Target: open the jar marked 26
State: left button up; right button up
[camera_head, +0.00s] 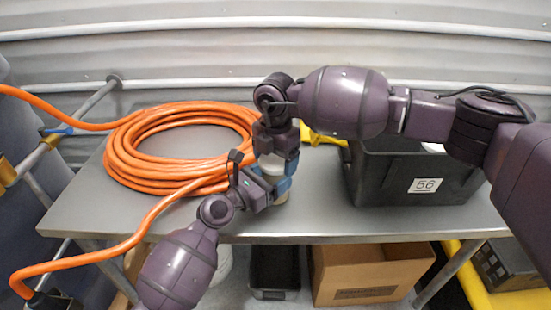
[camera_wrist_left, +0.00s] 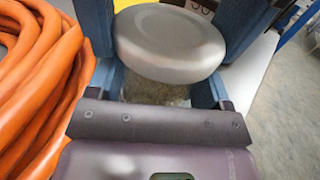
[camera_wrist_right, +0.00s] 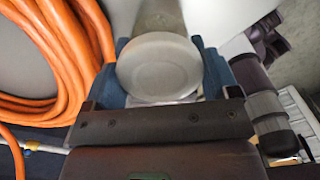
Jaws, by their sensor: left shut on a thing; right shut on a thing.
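A small jar (camera_head: 278,196) stands near the front edge of the grey table; its marking cannot be read. My left gripper (camera_head: 274,188) is shut on the jar's body from the front left. My right gripper (camera_head: 277,158) reaches in from above and is shut on the jar's pale round lid (camera_wrist_right: 159,67). In the left wrist view the lid (camera_wrist_left: 170,43) sits above the body, which holds something brownish (camera_wrist_left: 155,92). The blue fingers of the right gripper (camera_wrist_right: 160,75) lie on both sides of the lid. Most of the jar is hidden by the grippers in the head view.
A coiled orange hose (camera_head: 180,150) lies on the table (camera_head: 318,205) left of the jar. A black bin marked 56 (camera_head: 400,185) stands to the right, with a yellow thing (camera_head: 320,137) behind. A cardboard box (camera_head: 365,275) is below. Bare table lies between jar and bin.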

jog(key=n, duration=0.7)
jog(key=shift+n, duration=0.3)
jog(key=o, duration=0.9)
